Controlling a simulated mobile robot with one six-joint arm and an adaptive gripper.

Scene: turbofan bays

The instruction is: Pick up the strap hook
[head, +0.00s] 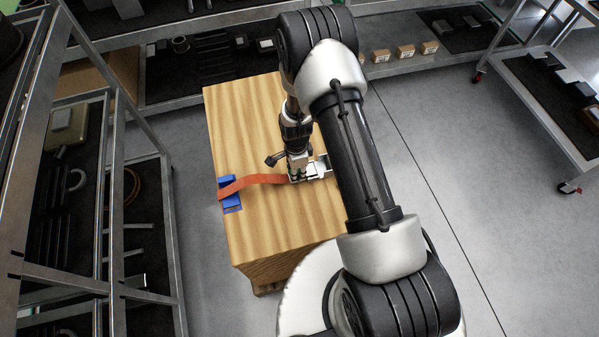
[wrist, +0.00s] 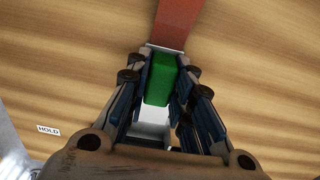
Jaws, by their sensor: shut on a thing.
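The strap hook is a pale metal piece (head: 319,168) at the end of an orange strap (head: 255,181), over the top of a wooden crate. My gripper (head: 298,173) comes down on it from above. In the wrist view the fingers are shut on a green block (wrist: 160,82) of the hook, one finger on each side. Pale metal (wrist: 150,125) shows below the green block, and the red-orange strap (wrist: 176,22) runs off from the far end. The fingers hide part of the hook, and I cannot tell whether it touches the crate.
The strap reaches a blue bracket (head: 231,203) at the left edge of the wooden crate (head: 262,225). A "HOLD" label (wrist: 48,130) shows in the wrist view. Metal racks stand left and behind, with small boxes (head: 405,51). A cart (head: 552,95) stands right; grey floor between is clear.

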